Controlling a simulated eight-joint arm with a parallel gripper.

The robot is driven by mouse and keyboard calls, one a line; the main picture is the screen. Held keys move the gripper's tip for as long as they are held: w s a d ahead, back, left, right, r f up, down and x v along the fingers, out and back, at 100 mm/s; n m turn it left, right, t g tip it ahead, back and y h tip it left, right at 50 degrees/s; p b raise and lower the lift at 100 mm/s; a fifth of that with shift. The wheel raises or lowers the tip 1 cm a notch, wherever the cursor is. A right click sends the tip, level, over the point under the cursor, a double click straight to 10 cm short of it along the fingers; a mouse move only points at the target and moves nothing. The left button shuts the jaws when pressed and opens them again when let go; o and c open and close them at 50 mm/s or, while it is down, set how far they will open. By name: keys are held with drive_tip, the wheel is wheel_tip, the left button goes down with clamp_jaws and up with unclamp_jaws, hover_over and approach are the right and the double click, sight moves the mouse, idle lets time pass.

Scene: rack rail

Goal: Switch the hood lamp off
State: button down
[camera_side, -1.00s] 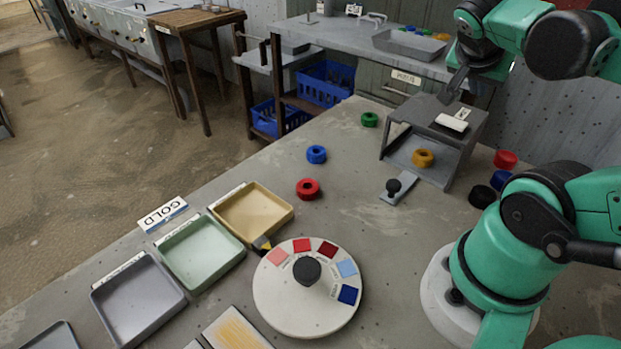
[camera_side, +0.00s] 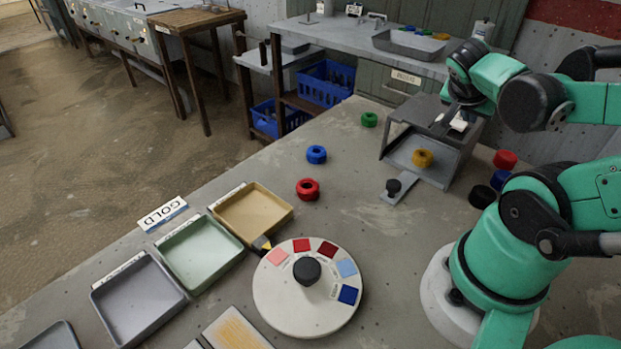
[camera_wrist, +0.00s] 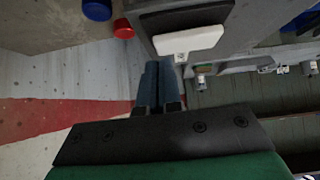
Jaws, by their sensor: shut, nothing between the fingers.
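The grey hood (camera_side: 402,128) stands on the bench at the upper right, open at the front, with an orange ring (camera_side: 422,158) inside. On its top is a white rocker switch (camera_side: 458,125), partly hidden by my gripper. In the wrist view the white rocker (camera_wrist: 188,42) sits on a dark base (camera_wrist: 180,17). My gripper (camera_side: 446,118) is shut and empty, pointing down over the hood top. In the wrist view the fingertips (camera_wrist: 158,66) lie just beside the rocker; I cannot tell whether they touch it. Whether the lamp is lit is unclear.
A small plate with a black knob (camera_side: 393,187) lies before the hood. Red (camera_side: 505,159), blue and black rings lie to its right. A round dial (camera_side: 300,315) and trays (camera_side: 250,212) are nearer. The bench between is mostly clear.

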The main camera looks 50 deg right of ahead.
drive_tip(key=shift+s+f, duration=0.1)
drive_tip(key=shift+f, duration=0.15)
drive_tip(key=shift+r, duration=0.85)
drive_tip(key=v, duration=0.5)
drive_tip(key=shift+a+r, duration=0.2)
